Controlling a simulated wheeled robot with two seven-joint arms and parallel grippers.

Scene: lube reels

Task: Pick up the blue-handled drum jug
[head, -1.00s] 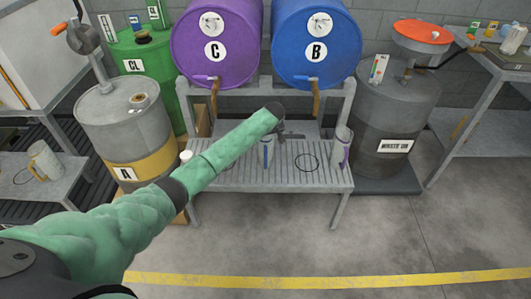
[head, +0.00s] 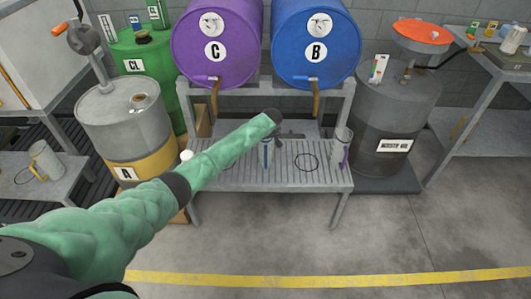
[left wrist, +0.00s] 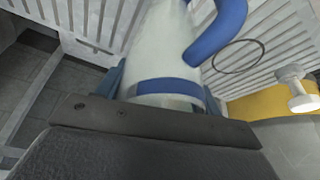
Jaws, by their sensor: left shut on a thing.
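The blue-handled jug (head: 266,155) is upright at the grated shelf under the purple and blue drums, mostly hidden behind my left arm in the head view. In the left wrist view, its pale translucent body (left wrist: 160,50) carries a blue band, with the blue handle (left wrist: 222,30) at upper right. My left gripper (head: 281,134) is shut on the jug; its blue finger pads lie on both sides of the body in the left wrist view (left wrist: 165,92). I cannot tell whether the jug's base touches the grating. My right gripper is not in view.
A purple-handled jug (head: 342,150) stands at the right end of the grated shelf (head: 270,180). An empty ring mark (head: 306,162) lies between the jugs. Taps hang from the purple drum (head: 216,50) and blue drum (head: 316,55) above. The grey waste drum (head: 390,115) stands right.

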